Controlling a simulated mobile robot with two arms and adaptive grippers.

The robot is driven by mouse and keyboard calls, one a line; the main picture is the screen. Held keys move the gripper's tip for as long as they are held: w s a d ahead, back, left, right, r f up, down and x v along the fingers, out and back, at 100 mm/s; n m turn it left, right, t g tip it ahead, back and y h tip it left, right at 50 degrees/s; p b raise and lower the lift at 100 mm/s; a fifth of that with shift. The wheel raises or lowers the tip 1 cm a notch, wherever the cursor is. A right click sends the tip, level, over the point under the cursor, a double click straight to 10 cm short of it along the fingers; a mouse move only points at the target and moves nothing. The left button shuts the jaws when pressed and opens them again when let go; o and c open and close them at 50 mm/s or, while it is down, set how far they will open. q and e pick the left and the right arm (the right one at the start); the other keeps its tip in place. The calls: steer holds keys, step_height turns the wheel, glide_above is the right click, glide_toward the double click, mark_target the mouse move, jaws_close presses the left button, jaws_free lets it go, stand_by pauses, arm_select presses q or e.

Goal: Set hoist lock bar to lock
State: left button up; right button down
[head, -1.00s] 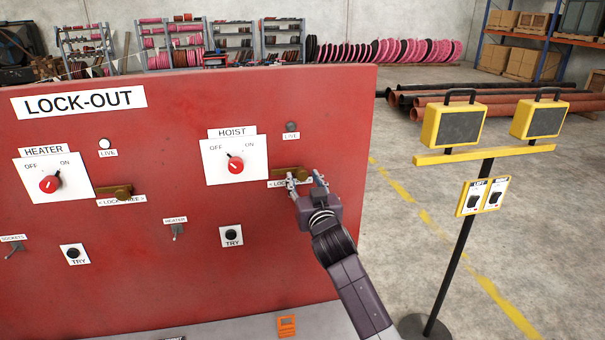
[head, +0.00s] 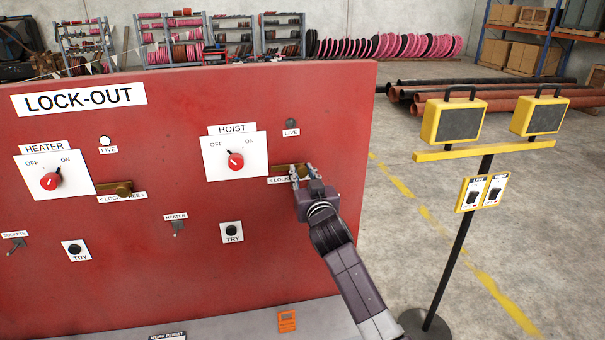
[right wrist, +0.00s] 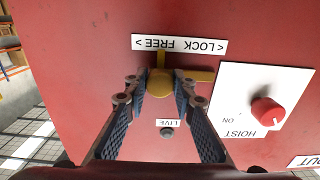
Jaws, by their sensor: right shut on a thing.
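The hoist lock bar (head: 281,170) is a brass bar on the red panel, below and right of the HOIST switch (head: 236,161), whose pointer is toward OFF. Its LOCK/FREE label (head: 279,181) is partly hidden by my right gripper (head: 303,171). In the right wrist view, turned over, the bar (right wrist: 203,76) runs right from its round brass knob (right wrist: 160,84), below the full label (right wrist: 180,44). My right gripper (right wrist: 166,88) has its two fingers on either side of the knob and is shut on it. My left gripper is not in view.
The HEATER switch (head: 50,181) and heater lock bar (head: 114,188) are at the left of the panel. A TRY button (head: 231,231) is below the hoist switch. A stand with yellow lamps (head: 456,121) is right of the panel. An orange tag (head: 287,321) lies on the grey ledge.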

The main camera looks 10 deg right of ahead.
mark_target(280, 167)
steer(key=a+b, duration=0.2)
steer(key=a, duration=0.3)
steer(key=shift+f, duration=0.15)
steer(key=shift+d, duration=0.1)
steer(key=c, duration=1.8)
jaws_free()
steer(key=shift+c, duration=0.2)
steer(key=shift+o, duration=1.1)
steer(key=shift+a, duration=0.3)
steer(key=shift+d, duration=0.2)
